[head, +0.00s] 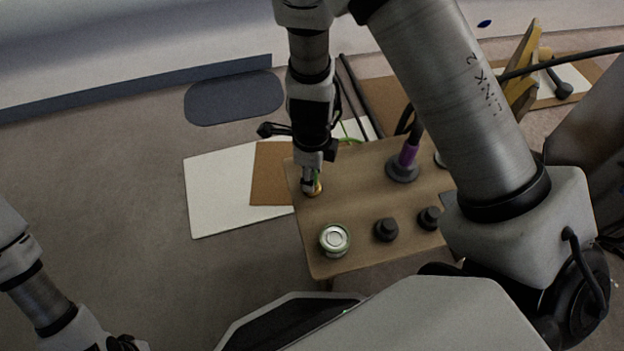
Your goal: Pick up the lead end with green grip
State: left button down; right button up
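My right gripper (309,185) points down at the far left corner of a small tan table (350,205). Its tips are at a small brass-coloured round piece (317,189); I cannot tell whether they touch it or are open or shut. A thin green line (349,139) shows just behind the gripper, probably part of a green lead. A green grip itself is not clearly seen; the gripper may hide it. My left gripper (125,345) is only partly in view at the bottom left edge, away from the table.
A purple grip (408,156) stands upright in a dark round base on the table. A pale-topped round piece with a green rim (335,239) and dark knobs (386,229) are near the front. White (215,195) and brown sheets lie on the floor, left.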

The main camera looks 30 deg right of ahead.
grip_shut()
notch_tip(320, 180, up, 10)
jog(key=p, duration=0.8)
jog(key=shift+r, duration=0.1)
